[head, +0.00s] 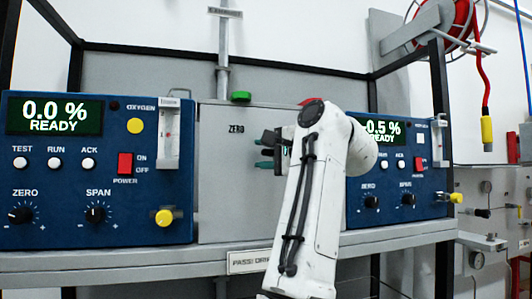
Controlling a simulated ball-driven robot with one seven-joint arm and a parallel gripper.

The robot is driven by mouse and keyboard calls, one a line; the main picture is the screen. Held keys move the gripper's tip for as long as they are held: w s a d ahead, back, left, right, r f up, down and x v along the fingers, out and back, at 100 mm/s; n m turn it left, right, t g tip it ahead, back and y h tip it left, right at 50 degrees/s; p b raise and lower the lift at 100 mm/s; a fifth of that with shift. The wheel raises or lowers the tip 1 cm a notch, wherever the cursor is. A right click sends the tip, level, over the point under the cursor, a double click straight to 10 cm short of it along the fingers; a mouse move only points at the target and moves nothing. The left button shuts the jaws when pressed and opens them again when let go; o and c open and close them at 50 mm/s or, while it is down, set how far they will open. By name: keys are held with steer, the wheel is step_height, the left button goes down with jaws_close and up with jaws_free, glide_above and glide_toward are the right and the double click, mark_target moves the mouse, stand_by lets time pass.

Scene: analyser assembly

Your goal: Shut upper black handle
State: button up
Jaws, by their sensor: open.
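My gripper (262,153) is in front of the grey centre panel (220,180), between two blue analysers. Its dark fingers with teal tips point left and stand apart, with nothing seen between them. I cannot make out an upper black handle for certain; my white arm and gripper cover the right part of the panel, where it may be hidden. A green handle or cap (241,96) sits on the panel's top edge. A red part (310,101) shows just above my arm.
The left analyser (70,170) reads 0.0 % READY; the right analyser (385,212), partly behind my arm, reads -0.5 %. Both stand on a grey shelf (100,262) in a black frame. A red hose reel (455,25) hangs at upper right.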

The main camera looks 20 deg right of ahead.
jaws_close()
steer(key=shift+f, duration=0.15)
steer(key=f+n, duration=0.1)
steer(key=n, duration=0.1)
steer(key=n+g+h, duration=0.1)
steer(key=n, duration=0.1)
steer(key=d+f+n+g+h, duration=0.1)
steer(key=n, duration=0.1)
steer(key=shift+f, duration=0.35)
steer(key=d+n+h, duration=0.1)
steer(key=n, duration=0.1)
steer(key=f+n+h, duration=0.1)
steer(key=shift+d+f+n+g+h, duration=0.2)
steer(key=shift+d+n+g+h, duration=0.1)
steer(key=shift+d+n+g, duration=0.1)
steer(key=shift+d+f+n+h, duration=0.15)
steer(key=shift+d+n+h, duration=0.4)
steer(key=shift+n, duration=0.3)
steer(key=shift+d+f+n+h, duration=0.1)
steer(key=shift+d+n+h, duration=0.3)
steer(key=shift+n+h, duration=0.35)
